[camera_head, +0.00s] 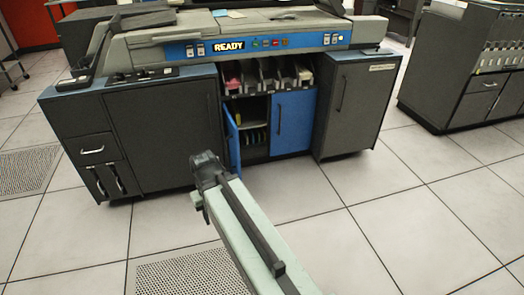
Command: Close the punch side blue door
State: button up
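The card machine has two blue doors under its card trays. The left blue door (233,139) stands open, swung outward and seen nearly edge-on. The right blue door (292,122) is shut, with a dark vertical handle on it. Between them the dark cabinet inside (254,125) shows, with several small items on its shelves. My gripper (207,166) is at the end of my pale green arm, in front of the open door and a little left of it in the picture. I cannot tell whether it touches the door. Its fingers are too small and dark to tell open from shut.
Grey cabinets flank the doors, one on the left (168,136) and one on the right (356,105). Another grey machine (470,75) stands at the right. The tiled floor (380,220) in front is clear, with perforated floor panels (190,275) at the lower left.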

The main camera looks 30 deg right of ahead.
aim_at(231, 142)
jog(key=z, duration=0.5)
jog(key=i, duration=1)
jog(key=u, duration=2)
jog(key=k, duration=1.05)
jog(key=u, duration=0.25)
jog(key=i, duration=1.05)
jog(key=u, duration=0.05)
